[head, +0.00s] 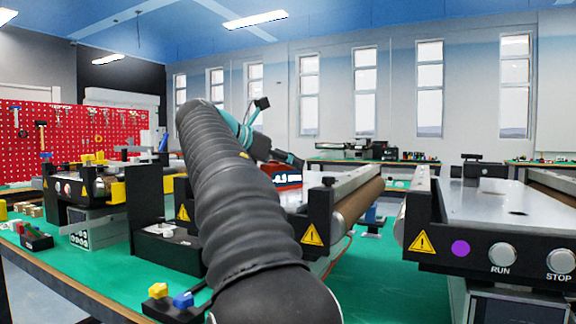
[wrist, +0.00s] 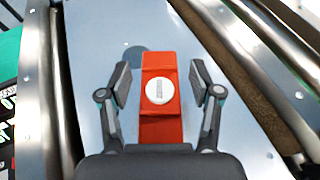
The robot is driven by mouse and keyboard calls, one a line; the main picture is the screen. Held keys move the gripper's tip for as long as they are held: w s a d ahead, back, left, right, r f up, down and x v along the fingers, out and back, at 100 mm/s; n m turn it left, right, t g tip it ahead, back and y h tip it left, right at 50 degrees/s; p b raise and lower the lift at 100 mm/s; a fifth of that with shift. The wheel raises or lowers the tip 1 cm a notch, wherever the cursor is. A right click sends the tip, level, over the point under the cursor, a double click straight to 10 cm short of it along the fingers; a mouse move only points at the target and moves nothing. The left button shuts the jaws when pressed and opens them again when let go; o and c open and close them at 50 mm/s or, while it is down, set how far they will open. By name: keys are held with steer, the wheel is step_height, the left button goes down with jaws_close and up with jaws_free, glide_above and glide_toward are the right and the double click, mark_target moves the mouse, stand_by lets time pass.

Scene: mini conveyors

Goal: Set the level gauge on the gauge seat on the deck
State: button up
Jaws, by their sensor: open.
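In the wrist view a red block with a round white disc on top, which looks like the level gauge (wrist: 160,68), lies on the grey metal deck (wrist: 92,30). A short grey bar marks the disc. My gripper (wrist: 161,82) is open, with one finger on each side of the red block and a gap on both sides. A dark round patch (wrist: 132,58) on the deck is partly covered by the block and left finger; I cannot tell if it is the gauge seat. In the head view my arm hides much of the deck.
Rollers and rails (wrist: 275,60) flank the deck. In the head view another conveyor (head: 480,200) with RUN and STOP buttons stands at the right. Yellow and blue blocks (head: 183,300) sit at the front. Green table (head: 365,275) shows between the conveyors.

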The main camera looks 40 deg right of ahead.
steer(key=v, duration=1.1)
stand_by(1.1)
